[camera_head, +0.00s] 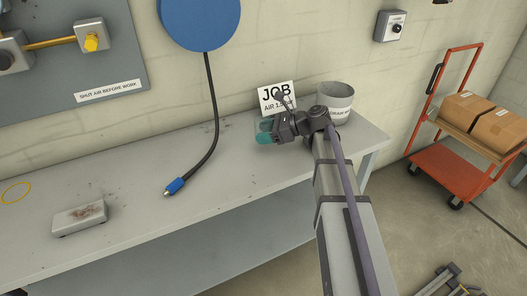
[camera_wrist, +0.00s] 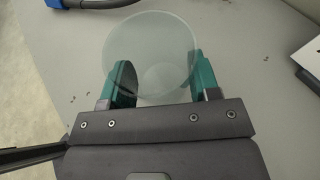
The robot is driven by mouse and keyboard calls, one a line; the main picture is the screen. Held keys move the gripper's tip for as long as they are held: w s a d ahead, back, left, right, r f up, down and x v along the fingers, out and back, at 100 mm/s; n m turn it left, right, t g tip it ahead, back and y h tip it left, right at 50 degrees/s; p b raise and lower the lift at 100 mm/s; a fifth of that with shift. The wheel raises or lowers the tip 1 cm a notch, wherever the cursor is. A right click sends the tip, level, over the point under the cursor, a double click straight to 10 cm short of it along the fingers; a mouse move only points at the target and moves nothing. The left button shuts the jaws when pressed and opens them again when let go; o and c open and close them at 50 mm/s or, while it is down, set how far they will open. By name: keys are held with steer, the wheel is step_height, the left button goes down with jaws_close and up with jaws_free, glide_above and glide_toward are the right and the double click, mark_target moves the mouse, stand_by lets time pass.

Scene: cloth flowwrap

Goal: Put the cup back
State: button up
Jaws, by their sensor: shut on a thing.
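A clear, see-through cup (camera_wrist: 152,45) is between the two teal fingers of my gripper (camera_wrist: 157,78) in the wrist view. The gripper is shut on it, one finger on each side. I look onto its round rim, with the grey bench top behind it. In the head view my gripper (camera_head: 265,131) is over the back right part of the bench, in front of the JOB card. The cup is hard to make out there, and I cannot tell whether its base touches the bench.
The grey bench (camera_head: 150,165) is mostly clear in the middle. A JOB card (camera_head: 277,96) and a grey bin (camera_head: 337,100) stand close to my gripper. A blue-tipped hose (camera_head: 211,100) hangs onto the bench. A stained block (camera_head: 79,217) lies at left; an orange cart (camera_head: 452,170) stands right.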

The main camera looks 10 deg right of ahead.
step_height(320, 180, down, 4)
steer(key=b, duration=0.4)
steer(key=shift+r+p, duration=0.3)
steer(key=shift+r, duration=0.05)
steer(key=shift+f, duration=0.25)
steer(key=o, duration=1)
steer(key=shift+r, duration=0.1)
steer(key=shift+r, duration=0.3)
steer(key=p+v, duration=0.4)
steer(key=v, duration=0.7)
steer(key=shift+p, duration=0.3)
steer(key=shift+s+d, duration=0.25)
steer(key=shift+d, duration=0.15)
